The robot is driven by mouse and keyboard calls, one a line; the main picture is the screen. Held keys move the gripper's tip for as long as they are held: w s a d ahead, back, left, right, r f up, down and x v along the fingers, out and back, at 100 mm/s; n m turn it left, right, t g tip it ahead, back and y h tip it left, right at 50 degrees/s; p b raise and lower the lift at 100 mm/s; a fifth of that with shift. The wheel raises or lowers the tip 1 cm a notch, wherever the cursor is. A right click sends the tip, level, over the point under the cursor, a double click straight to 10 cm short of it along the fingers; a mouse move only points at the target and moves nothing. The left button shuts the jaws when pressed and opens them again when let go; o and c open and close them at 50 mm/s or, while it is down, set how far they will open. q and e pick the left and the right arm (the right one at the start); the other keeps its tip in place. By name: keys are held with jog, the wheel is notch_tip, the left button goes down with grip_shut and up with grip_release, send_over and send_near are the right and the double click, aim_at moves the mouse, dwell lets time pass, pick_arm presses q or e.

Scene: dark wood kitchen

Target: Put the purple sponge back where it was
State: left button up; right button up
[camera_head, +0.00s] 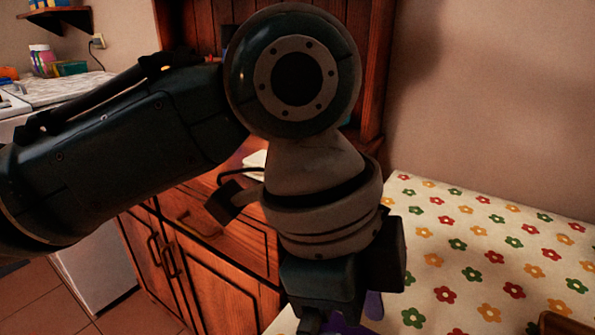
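My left arm comes in from the left and bends down over the flowered tablecloth (440,262). My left gripper (335,290) points down at the bottom of the view, and its fingertips are cut off or hidden. A purple thing, likely the purple sponge (373,306), shows in small patches just below and beside the gripper. Most of it is hidden, so I cannot tell whether the gripper holds it or is only above it. My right gripper is not in view.
A wooden cabinet (215,260) stands behind and left of the table. A brown wooden object (565,323) is cut off at the lower right. A counter with small colored items (42,60) is at the far left. The cloth's right side is mostly clear.

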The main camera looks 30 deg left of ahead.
pick_arm(q)
jog(key=s+n, duration=0.1)
jog(key=s+f+n+t, duration=0.1)
jog(key=s+n, duration=0.1)
jog(key=s+f+n+h, duration=0.1)
jog(key=shift+s+d+n, duration=0.15)
jog(key=shift+s+n, duration=0.05)
jog(key=shift+n, duration=0.2)
jog(key=s+a+n, duration=0.1)
jog(key=s+a+n+t, duration=0.1)
jog(key=shift+a+f+n+y, duration=0.15)
jog(key=shift+f+n+y, duration=0.15)
jog(key=shift+f+n, duration=0.1)
jog(key=s+a+n+y, duration=0.3)
jog(key=s+a+n, duration=0.3)
jog(key=a, duration=0.3)
jog(key=shift+f+t, duration=0.3)
jog(key=shift+f, duration=0.1)
jog(key=shift+w, duration=0.1)
